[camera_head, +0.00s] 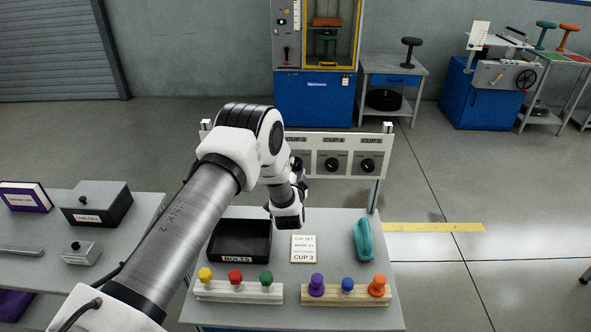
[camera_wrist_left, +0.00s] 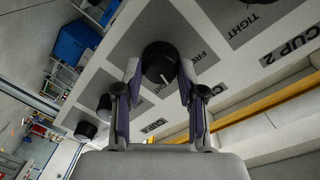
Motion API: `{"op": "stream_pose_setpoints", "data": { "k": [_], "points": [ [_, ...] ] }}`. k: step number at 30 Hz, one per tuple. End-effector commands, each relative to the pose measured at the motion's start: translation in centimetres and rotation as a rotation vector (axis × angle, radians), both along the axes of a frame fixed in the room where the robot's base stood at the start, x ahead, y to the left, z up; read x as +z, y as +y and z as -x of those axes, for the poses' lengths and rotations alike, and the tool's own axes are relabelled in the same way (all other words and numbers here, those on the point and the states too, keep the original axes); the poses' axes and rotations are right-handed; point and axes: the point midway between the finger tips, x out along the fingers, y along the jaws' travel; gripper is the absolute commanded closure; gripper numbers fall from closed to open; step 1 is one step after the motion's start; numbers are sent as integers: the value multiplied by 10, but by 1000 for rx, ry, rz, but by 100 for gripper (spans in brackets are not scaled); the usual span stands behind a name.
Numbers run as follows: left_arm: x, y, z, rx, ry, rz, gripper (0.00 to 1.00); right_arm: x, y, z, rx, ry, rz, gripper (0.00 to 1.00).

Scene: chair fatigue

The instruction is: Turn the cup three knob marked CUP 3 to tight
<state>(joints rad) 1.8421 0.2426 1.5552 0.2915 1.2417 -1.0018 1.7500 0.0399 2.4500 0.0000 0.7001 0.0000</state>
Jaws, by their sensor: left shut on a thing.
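The white knob panel (camera_head: 345,142) stands behind the bench, with black knobs on grey plates. My left gripper (camera_wrist_left: 159,85) has its fingers on either side of a black knob (camera_wrist_left: 160,60), shut on it. This knob is beside the plate labelled CUP 2 (camera_wrist_left: 285,51); its own label is partly hidden by a finger. A white pointer line shows on its lower face. FREE is partly readable beside it; the exact setting cannot be told. In the head view my left wrist (camera_head: 290,205) hides this knob. My right gripper is not in view.
Two more panel knobs (camera_head: 332,164) (camera_head: 368,165) are to the right of my wrist. The bench holds a black BOLTS tray (camera_head: 240,257), a card naming CUP 3 (camera_head: 303,249), a teal object (camera_head: 363,240) and two racks of coloured pegs (camera_head: 238,291) (camera_head: 345,292).

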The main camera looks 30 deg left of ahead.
Motion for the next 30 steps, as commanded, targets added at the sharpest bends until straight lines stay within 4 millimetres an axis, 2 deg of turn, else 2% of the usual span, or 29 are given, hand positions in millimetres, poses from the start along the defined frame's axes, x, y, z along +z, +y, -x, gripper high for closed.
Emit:
{"op": "stream_pose_setpoints", "data": {
  "k": [15,30],
  "points": [
    [4,1,-2,5,209,-354,95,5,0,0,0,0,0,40],
    [4,1,-2,8,268,-454,95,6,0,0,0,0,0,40]
  ]
}}
